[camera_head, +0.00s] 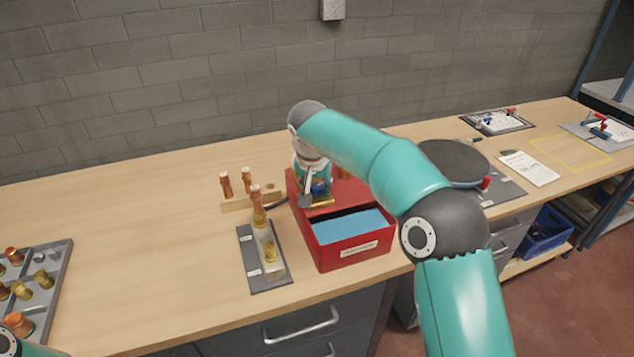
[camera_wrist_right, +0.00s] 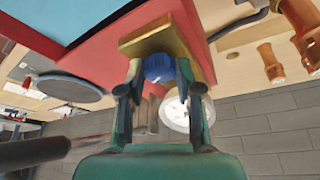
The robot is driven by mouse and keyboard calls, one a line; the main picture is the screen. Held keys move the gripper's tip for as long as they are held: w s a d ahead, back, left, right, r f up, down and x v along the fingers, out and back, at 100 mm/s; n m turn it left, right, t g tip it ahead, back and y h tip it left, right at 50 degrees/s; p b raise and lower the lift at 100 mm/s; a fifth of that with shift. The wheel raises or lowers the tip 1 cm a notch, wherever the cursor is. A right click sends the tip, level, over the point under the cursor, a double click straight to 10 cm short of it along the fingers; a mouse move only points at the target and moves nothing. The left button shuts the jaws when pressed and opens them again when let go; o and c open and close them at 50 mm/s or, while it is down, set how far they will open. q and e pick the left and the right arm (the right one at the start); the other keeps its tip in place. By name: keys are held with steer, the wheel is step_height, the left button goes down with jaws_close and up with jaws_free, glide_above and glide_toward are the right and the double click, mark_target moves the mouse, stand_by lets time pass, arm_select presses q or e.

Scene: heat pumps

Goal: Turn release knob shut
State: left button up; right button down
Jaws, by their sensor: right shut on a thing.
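In the head view my right gripper (camera_head: 313,182) reaches down onto the brass block (camera_head: 323,202) at the back of the red box (camera_head: 345,253). There the gripper mostly hides the knob. A round white gauge (camera_wrist_right: 178,113) shows behind the fingers in the right wrist view. My left gripper is not clearly in view.
Copper fittings stand on a wooden block (camera_head: 237,205) left of the red box. A dark plate (camera_head: 263,277) with a brass-and-copper part lies in front. A grey tray (camera_head: 47,303) of fittings is at far left. A dark round disc (camera_head: 452,160) stands to the right.

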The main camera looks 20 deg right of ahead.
steer(key=m+p, duration=0.1)
steer(key=m, duration=0.1)
steer(key=m+g+h+p, duration=0.1)
steer(key=m, duration=0.1)
steer(key=shift+w+a+r, duration=0.15)
steer(key=shift+r, duration=0.05)
steer(key=shift+m+h+p, duration=0.4)
steer(key=shift+m+p, duration=0.35)
steer(key=shift+m, duration=0.05)
steer(key=shift+f, duration=0.1)
steer(key=c, duration=0.8)
jaws_free()
steer(key=shift+g, duration=0.3)
steer(key=shift+o, duration=0.2)
steer(key=v, duration=1.1)
steer(key=shift+r, duration=0.4)
steer(key=shift+a+f, duration=0.1)
steer(key=shift+a, duration=0.05)
